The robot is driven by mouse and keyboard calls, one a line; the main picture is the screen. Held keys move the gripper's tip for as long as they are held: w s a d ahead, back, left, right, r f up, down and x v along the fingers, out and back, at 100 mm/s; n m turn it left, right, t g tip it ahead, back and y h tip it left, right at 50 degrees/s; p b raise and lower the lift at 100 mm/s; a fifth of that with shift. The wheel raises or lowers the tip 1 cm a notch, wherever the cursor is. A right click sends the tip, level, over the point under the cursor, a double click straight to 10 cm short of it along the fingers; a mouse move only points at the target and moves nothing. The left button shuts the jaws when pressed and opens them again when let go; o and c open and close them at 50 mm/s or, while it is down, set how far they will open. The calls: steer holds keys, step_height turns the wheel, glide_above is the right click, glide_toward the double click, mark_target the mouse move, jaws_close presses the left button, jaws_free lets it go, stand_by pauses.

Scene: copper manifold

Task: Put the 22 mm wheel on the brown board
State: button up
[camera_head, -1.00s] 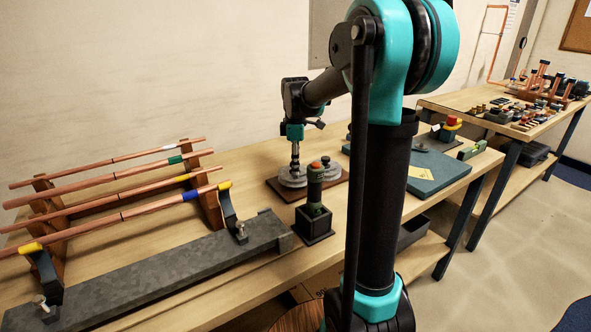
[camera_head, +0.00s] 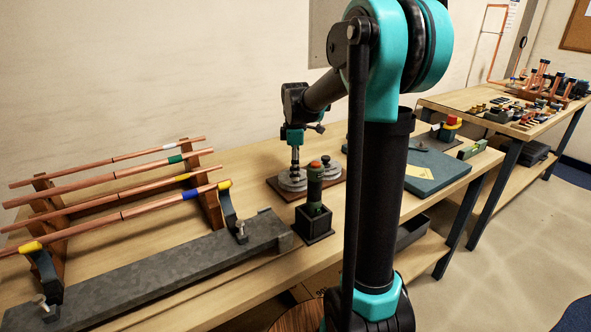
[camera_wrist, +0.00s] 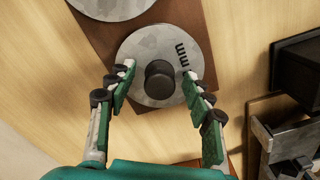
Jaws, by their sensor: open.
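A grey metal wheel (camera_wrist: 135,62) with a dark knob (camera_wrist: 159,82) lies flat on the brown board (camera_wrist: 196,18) in the wrist view. Its marking shows "mm"; the number is not readable. My gripper (camera_wrist: 157,80) is open above this wheel, one finger on each side of the knob, with gaps between. A second grey wheel (camera_wrist: 112,6) is partly in view at the top edge, also on the board. In the head view, my gripper (camera_head: 295,164) is low over the left wheel (camera_head: 292,183) on the brown board (camera_head: 277,193).
A dark stand (camera_head: 315,224) with a green, orange-topped tool is close in front of the board. A teal case (camera_head: 425,180) lies to the right. A rack of copper pipes (camera_head: 208,192) and a long grey beam (camera_head: 165,268) fill the left. A second bench (camera_head: 437,101) stands behind at right.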

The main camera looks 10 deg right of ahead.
step_height(320, 180, up, 12)
stand_by(0.5)
